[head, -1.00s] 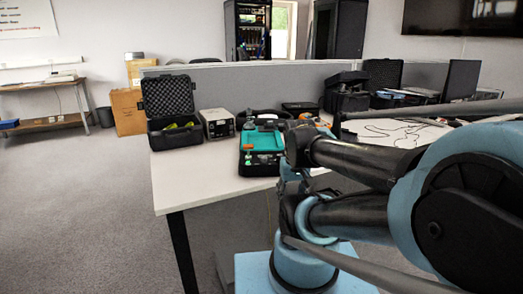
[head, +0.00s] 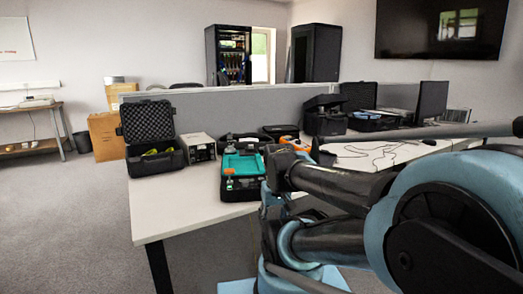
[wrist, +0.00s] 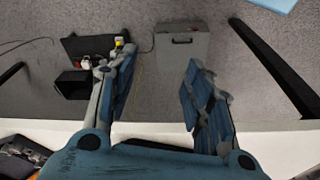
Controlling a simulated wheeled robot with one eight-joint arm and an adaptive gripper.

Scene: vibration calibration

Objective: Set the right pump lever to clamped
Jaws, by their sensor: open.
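A black case with a teal top panel (head: 243,163) sits on the white table (head: 175,208), left of my arm in the head view. Small fittings show at its near end, too small to tell apart. I cannot make out a right pump lever or its setting in either view. My gripper (wrist: 158,62) shows in the wrist view, fingers spread and nothing between them. It is over the table's edge strip, with floor beyond the fingertips. In the head view my arm hides part of the table, and the gripper cannot be made out.
An open black foam-lined case (head: 153,160) and a grey instrument box (head: 199,147) stand left of the teal-topped case. An orange item (head: 296,145) lies behind it. In the wrist view a grey box with a handle (wrist: 183,48) and dark table legs show.

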